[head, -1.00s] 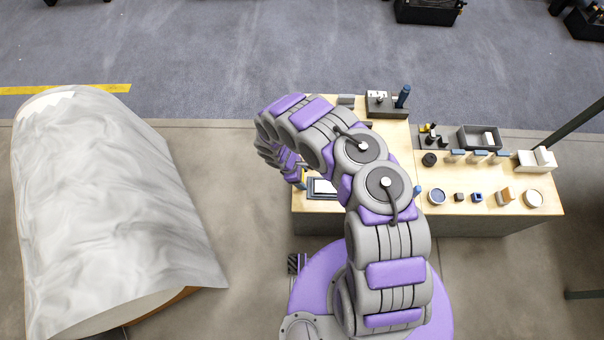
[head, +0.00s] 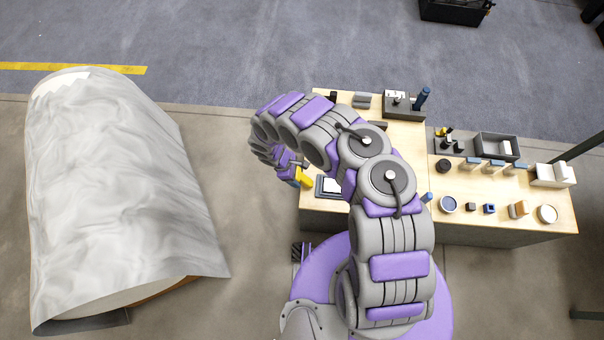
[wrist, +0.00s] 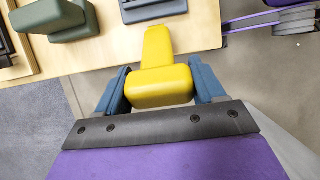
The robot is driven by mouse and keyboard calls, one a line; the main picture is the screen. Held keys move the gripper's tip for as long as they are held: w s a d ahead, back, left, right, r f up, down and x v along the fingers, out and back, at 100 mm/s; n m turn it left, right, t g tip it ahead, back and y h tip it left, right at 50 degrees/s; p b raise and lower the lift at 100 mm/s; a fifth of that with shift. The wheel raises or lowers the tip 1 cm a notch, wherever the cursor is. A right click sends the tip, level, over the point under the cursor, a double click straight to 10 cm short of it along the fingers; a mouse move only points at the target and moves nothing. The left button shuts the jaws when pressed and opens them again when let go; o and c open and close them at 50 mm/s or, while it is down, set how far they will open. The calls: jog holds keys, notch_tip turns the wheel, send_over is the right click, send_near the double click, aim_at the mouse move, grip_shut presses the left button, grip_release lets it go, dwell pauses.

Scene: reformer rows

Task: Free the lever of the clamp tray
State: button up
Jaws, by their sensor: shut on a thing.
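A yellow L-shaped block (wrist: 160,88) is between the blue fingers of my gripper (wrist: 161,72) in the wrist view. My gripper is shut on it, and its narrow end reaches over the wooden table edge. The yellow block also shows in the head view (head: 304,178), at the table's left edge. A dark tray with a white sheet (head: 330,187) lies just right of it, partly behind my arm. A grey unit with a blue upright handle (head: 422,99) stands at the table's back. I cannot tell which piece is the clamp tray's lever.
The wooden table (head: 440,185) carries several small cups and blocks at the right, with a grey open bin (head: 497,147) behind them. In the wrist view, a grey-green part (wrist: 62,20) and a dark block (wrist: 152,9) stand near the yellow block.

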jog(key=shift+w+a+f+b, duration=0.1)
jog(key=shift+a+f+b, duration=0.2)
jog(key=shift+a+f, duration=0.45)
jog(key=shift+d, duration=0.15)
dwell(1.0)
jog(key=o, duration=1.4)
jog(key=shift+d, duration=0.1)
jog(key=p+v, duration=0.5)
jog(key=v, duration=1.2)
jog(key=shift+a+r, duration=0.15)
jog(key=shift+a, duration=0.1)
